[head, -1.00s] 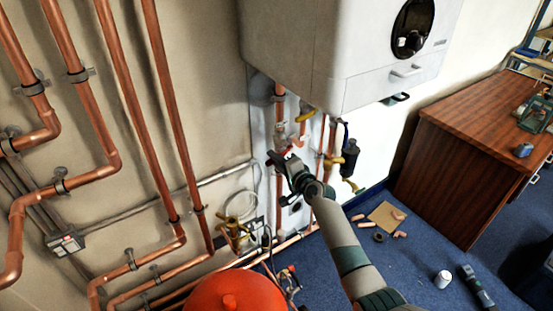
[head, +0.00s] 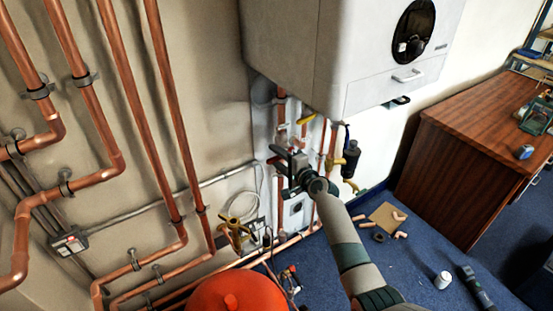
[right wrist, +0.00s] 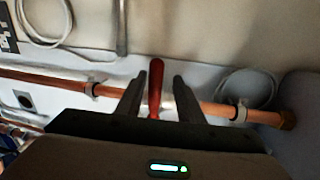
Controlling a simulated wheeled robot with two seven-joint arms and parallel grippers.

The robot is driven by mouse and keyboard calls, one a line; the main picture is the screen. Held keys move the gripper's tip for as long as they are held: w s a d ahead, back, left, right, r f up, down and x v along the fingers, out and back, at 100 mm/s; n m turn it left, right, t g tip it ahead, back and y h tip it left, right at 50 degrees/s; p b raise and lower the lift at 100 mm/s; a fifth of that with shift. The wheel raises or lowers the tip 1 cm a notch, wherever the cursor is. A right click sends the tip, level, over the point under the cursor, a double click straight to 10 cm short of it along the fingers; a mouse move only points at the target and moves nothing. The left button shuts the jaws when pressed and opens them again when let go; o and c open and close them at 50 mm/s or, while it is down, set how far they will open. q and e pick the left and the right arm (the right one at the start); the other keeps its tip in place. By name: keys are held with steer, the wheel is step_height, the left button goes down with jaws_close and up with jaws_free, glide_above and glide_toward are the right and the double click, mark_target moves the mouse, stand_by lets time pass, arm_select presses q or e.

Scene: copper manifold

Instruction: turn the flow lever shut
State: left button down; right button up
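A red lever handle (right wrist: 155,88) stands upright between the two fingers of my right gripper (right wrist: 158,90) in the right wrist view. A gap shows on each side of it, so the fingers are open around it and not clamped. Its lower end is hidden behind the gripper body. In the head view my right gripper (head: 280,160) is at the pipes below the white boiler (head: 350,50), and mostly hides the lever there. My left gripper is not in view.
A copper pipe (right wrist: 55,82) in clips runs behind the lever. A red vessel (head: 232,292) stands below, and a wooden desk (head: 465,150) at the right.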

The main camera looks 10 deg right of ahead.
steer(key=shift+s+f, duration=0.1)
steer(key=shift+f, duration=0.05)
